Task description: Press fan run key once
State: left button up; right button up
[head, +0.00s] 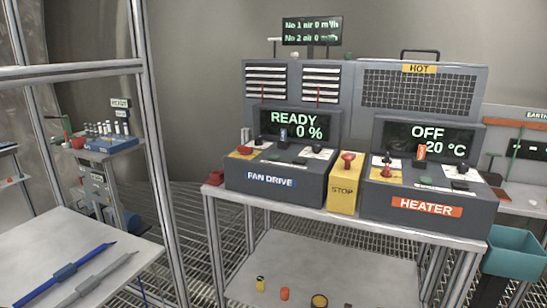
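The grey fan drive box (241,181) stands on the left part of the steel bench in the head view. Its display (297,125) reads READY 0 %. The labels are too small to read, so I cannot tell which is the run key. Neither of my grippers is in view.
Right of the fan drive stand a yellow STOP box (343,196) with a red button (348,157) and the heater box (375,205), its display showing OFF, 20 °C. A metal frame post (160,150) rises at left.

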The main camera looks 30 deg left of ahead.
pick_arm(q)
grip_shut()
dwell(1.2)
